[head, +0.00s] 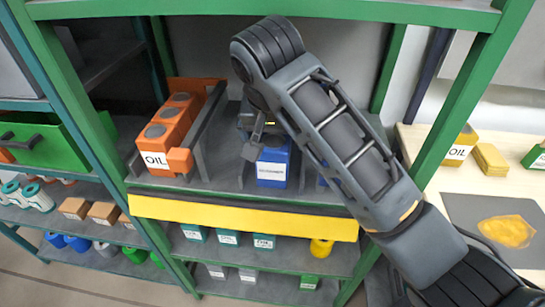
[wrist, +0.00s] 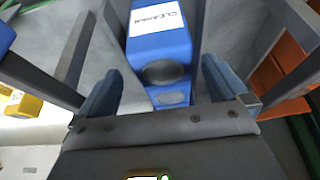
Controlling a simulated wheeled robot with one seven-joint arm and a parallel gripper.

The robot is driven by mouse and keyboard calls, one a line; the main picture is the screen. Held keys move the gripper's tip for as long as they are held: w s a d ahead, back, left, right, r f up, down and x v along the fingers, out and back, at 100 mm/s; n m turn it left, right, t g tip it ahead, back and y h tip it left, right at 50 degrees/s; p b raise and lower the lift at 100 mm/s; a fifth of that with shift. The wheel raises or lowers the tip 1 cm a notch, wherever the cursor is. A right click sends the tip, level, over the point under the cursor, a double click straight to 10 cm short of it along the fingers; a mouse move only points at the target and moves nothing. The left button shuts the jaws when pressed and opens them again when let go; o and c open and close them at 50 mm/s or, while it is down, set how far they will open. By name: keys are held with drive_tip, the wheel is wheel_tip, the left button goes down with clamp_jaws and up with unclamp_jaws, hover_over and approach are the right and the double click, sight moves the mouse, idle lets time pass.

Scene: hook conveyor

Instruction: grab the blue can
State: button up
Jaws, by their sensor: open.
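The blue can (head: 272,168) stands on the green rack's upper shelf, in a lane between grey dividers, with a white label on its front. In the wrist view the blue can (wrist: 160,45) lies between the two fingers, its label reading CLEANER and a dark round cap facing me. My gripper (wrist: 163,88) is open, with one finger on each side of the can's near end and gaps showing. In the head view my gripper (head: 262,138) is over the can's top; my arm hides part of it.
Orange OIL cans (head: 170,130) stand in the lane to the left. Another blue can (wrist: 8,38) is in the neighbouring lane, mostly hidden by my arm in the head view. Grey dividers (wrist: 72,50) stand close beside the fingers. A green shelf beam (head: 250,9) runs above.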

sight(272, 167)
drive_tip(key=shift+p+x, duration=0.5)
drive_tip(key=shift+x, duration=2.25)
drive_tip(key=shift+s+a, duration=0.1)
drive_tip(key=shift+a, duration=0.1)
drive_tip(key=shift+c, duration=0.5)
drive_tip(key=c, duration=1.2)
drive_tip(key=shift+c, duration=0.3)
drive_tip(key=shift+r, duration=0.1)
